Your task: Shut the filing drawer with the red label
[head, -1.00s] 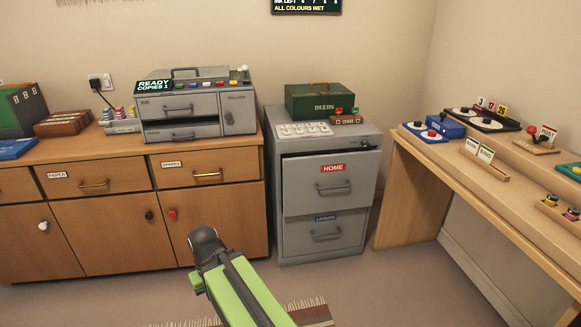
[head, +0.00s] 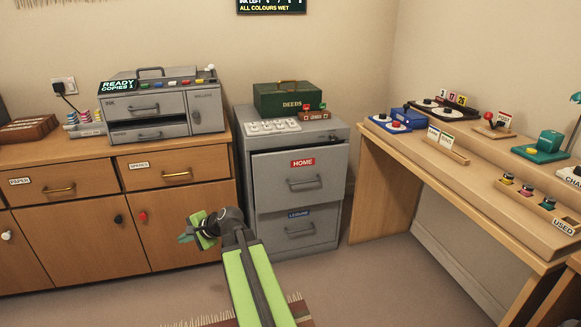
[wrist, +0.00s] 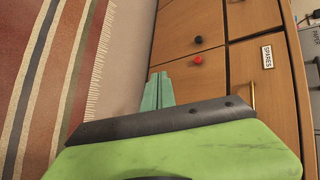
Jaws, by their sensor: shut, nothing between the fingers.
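The filing drawer with the red HOME label (head: 303,180) is the upper drawer of a grey cabinet right of the wooden sideboard. Its front stands out a little, with a dark gap along its top edge, so it is partly open. Its handle is a grey pull. The lower drawer (head: 300,228) has a blue label and sits further back. My gripper (head: 185,238) is low in front of the sideboard, left of the cabinet and apart from it. Its fingers, also in the wrist view (wrist: 157,90), are shut and empty. The wrist view does not show the filing cabinet.
The sideboard (head: 70,235) with doors and drawers is behind my gripper. A green DEEDS box (head: 287,99) and a keypad plate (head: 272,127) rest on the cabinet. A wooden desk (head: 450,185) is at the right. The floor before the cabinet is clear; a striped rug (wrist: 45,70) lies nearby.

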